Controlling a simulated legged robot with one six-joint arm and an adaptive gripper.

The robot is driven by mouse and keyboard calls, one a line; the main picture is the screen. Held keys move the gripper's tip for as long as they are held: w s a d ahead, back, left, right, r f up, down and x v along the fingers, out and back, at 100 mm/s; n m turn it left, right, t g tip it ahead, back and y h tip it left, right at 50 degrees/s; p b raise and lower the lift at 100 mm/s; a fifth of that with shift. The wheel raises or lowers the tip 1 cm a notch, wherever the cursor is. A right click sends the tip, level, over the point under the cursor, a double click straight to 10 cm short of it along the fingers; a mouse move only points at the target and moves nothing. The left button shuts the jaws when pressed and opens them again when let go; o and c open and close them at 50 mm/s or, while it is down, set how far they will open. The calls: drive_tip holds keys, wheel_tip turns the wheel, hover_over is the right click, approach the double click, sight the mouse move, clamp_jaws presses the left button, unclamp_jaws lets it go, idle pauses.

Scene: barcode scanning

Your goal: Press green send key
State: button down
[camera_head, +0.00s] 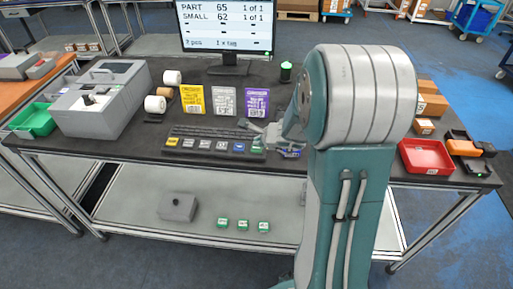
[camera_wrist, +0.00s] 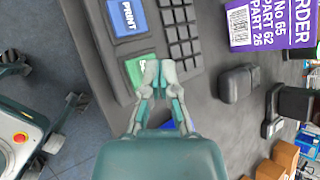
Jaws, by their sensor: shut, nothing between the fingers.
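The keyboard (camera_head: 205,133) lies along the front edge of the dark table, with a row of large coloured keys on its near side. The green send key (camera_wrist: 135,69) is beside the blue PRINT key (camera_wrist: 127,16); most of its lettering is hidden by my fingers. It also shows at the right end of the row in the head view (camera_head: 257,149). My gripper (camera_wrist: 159,72) is shut and empty, its fingertips overlapping the green key's edge in the wrist view. I cannot tell whether they touch it.
Yellow, grey and purple cards (camera_head: 257,103) stand behind the keyboard, below a monitor (camera_head: 226,25). A printer (camera_head: 100,98) and green bin (camera_head: 36,119) are at left. A red tray (camera_head: 425,157) and boxes are at right. A black mouse-like object (camera_wrist: 238,84) lies beside the keyboard.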

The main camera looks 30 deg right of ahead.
sight(258, 148)
drive_tip(key=shift+r, duration=2.5)
